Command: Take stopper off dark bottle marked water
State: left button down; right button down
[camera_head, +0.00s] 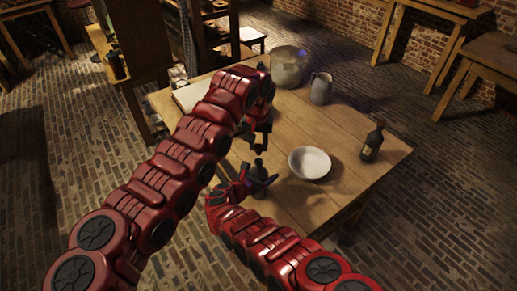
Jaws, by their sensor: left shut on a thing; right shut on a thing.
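A small dark bottle (259,171) stands upright near the table's front left edge, in the grip of my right gripper (257,182). My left gripper (257,146) is right above it, pointing down and shut on the small stopper, which its fingers mostly hide. I cannot tell whether the stopper touches the bottle's neck. No writing is readable on this bottle. A second dark bottle (371,145) with a pale label stands at the table's right side; its label is too small to read.
A white bowl (309,162) sits right of my grippers on the wooden table (340,125). A grey jug (321,89) and a large glazed pot (287,66) stand at the back. A pale board (190,96) lies at the back left, partly behind my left arm.

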grip_release()
